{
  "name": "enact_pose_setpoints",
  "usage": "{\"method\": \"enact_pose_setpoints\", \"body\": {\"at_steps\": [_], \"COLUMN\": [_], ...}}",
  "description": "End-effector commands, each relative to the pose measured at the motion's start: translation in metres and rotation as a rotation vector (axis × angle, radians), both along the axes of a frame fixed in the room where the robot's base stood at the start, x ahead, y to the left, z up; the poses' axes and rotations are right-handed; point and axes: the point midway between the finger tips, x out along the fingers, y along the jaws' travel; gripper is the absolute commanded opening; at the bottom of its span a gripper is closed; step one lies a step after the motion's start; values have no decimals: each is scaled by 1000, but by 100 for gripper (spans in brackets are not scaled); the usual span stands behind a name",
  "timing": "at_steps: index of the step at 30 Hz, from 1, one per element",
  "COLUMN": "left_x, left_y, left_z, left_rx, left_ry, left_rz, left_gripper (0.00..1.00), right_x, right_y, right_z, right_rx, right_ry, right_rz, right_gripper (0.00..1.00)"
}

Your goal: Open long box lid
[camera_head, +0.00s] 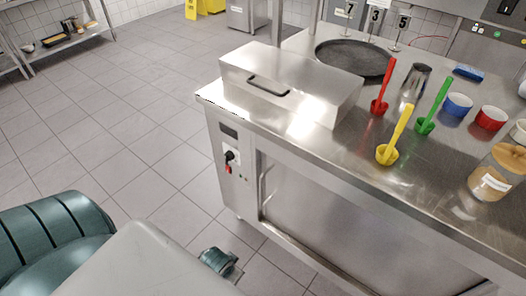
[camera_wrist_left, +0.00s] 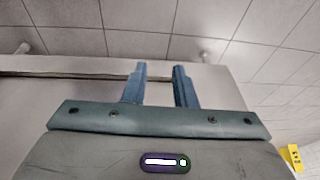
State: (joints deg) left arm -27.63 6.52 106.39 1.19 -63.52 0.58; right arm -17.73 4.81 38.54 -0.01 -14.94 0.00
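The long box (camera_head: 290,84) is a shiny steel box at the left end of the steel counter. Its lid looks shut, with a dark bar handle (camera_head: 268,86) near the front edge. My left gripper (camera_head: 221,262) shows in part in the head view, low in front of the counter, below and well apart from the box. In the left wrist view its two blue-grey fingers (camera_wrist_left: 160,69) stand apart with an empty gap between them. The box cannot be made out in that view. My right gripper is not in view.
A round dark plate (camera_head: 354,58) lies behind the box. The tiled floor (camera_head: 130,125) at left is clear.

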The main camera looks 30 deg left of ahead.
Motion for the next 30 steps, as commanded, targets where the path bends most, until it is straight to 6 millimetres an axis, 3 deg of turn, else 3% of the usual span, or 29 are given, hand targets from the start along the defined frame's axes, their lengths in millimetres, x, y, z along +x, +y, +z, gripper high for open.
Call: {"method": "enact_pose_setpoints", "body": {"at_steps": [1,5,9,15,20,23,25,30], "left_x": [6,22,51,103,150,185,212,264], "left_y": [-2,-9,-22,-39,-39,-25,-4,67], "left_z": [24,77,140,195,237,268,293,348], "left_rx": [-7,-47,-163,-414,-667,-863,-1014,-1331], "left_ry": [-24,-91,-229,-433,-591,-696,-774,-951], "left_rz": [-2,2,8,51,140,240,339,601], "left_gripper": [25,25,25,25,25,25,25,25], "right_x": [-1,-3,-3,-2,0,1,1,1], "right_y": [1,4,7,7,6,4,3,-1], "right_z": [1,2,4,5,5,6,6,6], "right_rx": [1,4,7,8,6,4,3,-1], "right_ry": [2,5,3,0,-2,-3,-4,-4], "right_rz": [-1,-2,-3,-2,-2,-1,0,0], "right_gripper": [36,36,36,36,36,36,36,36]}}
